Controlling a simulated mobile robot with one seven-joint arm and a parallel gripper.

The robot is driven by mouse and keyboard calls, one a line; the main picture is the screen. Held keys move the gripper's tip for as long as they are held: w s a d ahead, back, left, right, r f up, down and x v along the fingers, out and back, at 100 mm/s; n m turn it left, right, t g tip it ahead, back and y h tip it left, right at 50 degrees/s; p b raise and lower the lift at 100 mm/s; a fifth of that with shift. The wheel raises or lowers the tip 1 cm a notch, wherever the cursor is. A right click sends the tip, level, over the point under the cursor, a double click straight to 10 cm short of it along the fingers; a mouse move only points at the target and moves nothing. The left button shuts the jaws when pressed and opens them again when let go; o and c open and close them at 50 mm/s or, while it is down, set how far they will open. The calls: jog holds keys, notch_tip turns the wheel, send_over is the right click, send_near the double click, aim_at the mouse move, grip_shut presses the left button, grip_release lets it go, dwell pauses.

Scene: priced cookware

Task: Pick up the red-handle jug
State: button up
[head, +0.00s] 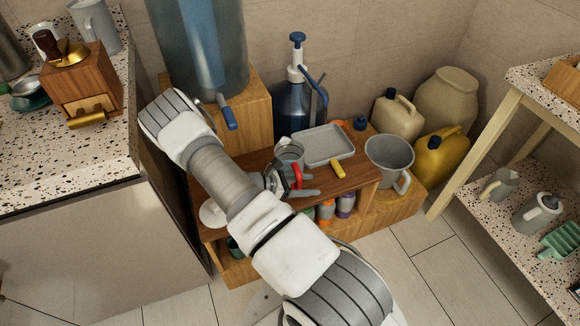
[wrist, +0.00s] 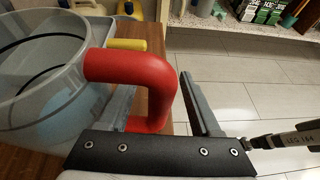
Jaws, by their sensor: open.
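The red-handle jug (head: 290,151) is a grey, see-through vessel on the low wooden bench, partly hidden by my arm in the head view. In the wrist view the jug's grey body (wrist: 40,95) fills the left side, and its red handle (wrist: 135,68) arches over the middle. My gripper (head: 297,183) is at the jug's handle side. In the wrist view my open gripper (wrist: 157,85) has the handle between its fingers. The right finger stands clear of the handle with a visible gap. The left finger is partly hidden between handle and jug body.
A grey tray (head: 324,146) with a yellow handle lies just behind the jug. A tall blue container (head: 200,50) stands behind my arm.

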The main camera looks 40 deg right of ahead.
grip_shut()
dwell(1.3)
